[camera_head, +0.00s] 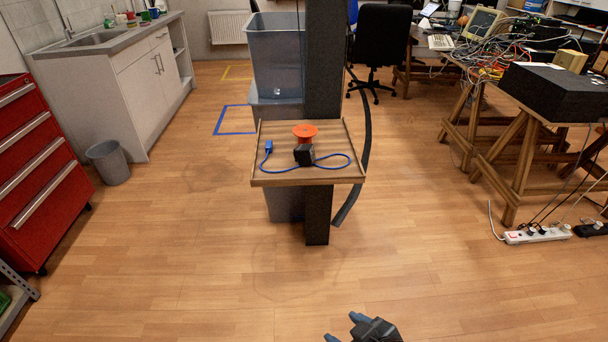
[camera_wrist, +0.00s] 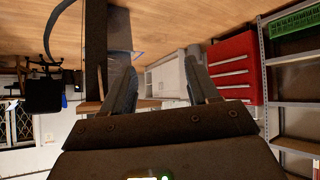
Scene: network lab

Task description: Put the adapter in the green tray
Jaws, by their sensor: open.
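The adapter (camera_head: 304,154) is a small black block on a square wooden tray (camera_head: 309,181). It lies in front of an orange spool (camera_head: 305,131), with a blue cable (camera_head: 275,167) around and beside it. My gripper (camera_head: 345,328) is at the bottom edge of the head view, far in front of the wooden tray. It is open and empty; its two fingers (camera_wrist: 160,60) stand apart in the wrist view. A green tray (camera_wrist: 293,28) sits on a grey shelf rack in the upside-down wrist view. Only a bit of green (camera_head: 4,300) shows at the head view's lower left.
A dark post (camera_head: 322,60) rises beside the wooden tray, with grey bins (camera_head: 275,60) behind. A red drawer cabinet (camera_head: 40,165) and waste bin (camera_head: 107,162) stand left. Trestle tables (camera_head: 505,160) and a power strip (camera_head: 538,235) stand right. The floor in front is clear.

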